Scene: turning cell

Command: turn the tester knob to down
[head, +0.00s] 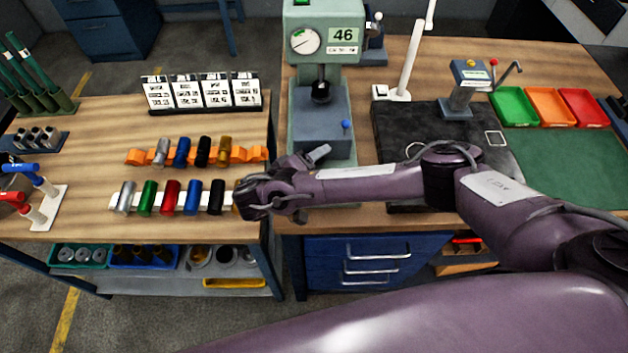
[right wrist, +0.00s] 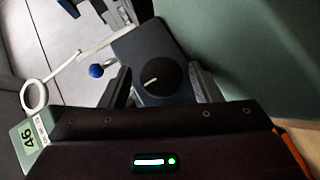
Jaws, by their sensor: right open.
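The green tester (head: 325,60) stands at the back edge of the table's left part, with a dial and a display reading 46. Its knob (right wrist: 162,66) shows in the right wrist view as a black disc on a dark blue-grey face. The knob's white mark points to the left and slightly down in that picture. My right gripper (right wrist: 158,84) is open, with one finger on each side of the knob; I cannot tell whether they touch it. In the head view my right gripper (head: 318,154) is at the front of the tester's base and the knob is hidden. My left gripper is out of view.
A blue-balled lever (right wrist: 96,70) sticks out near the knob; its ball also shows in the head view (head: 346,125). A rack of coloured cylinders (head: 170,198) lies left of my right wrist. A black mat (head: 390,125) lies right of the tester.

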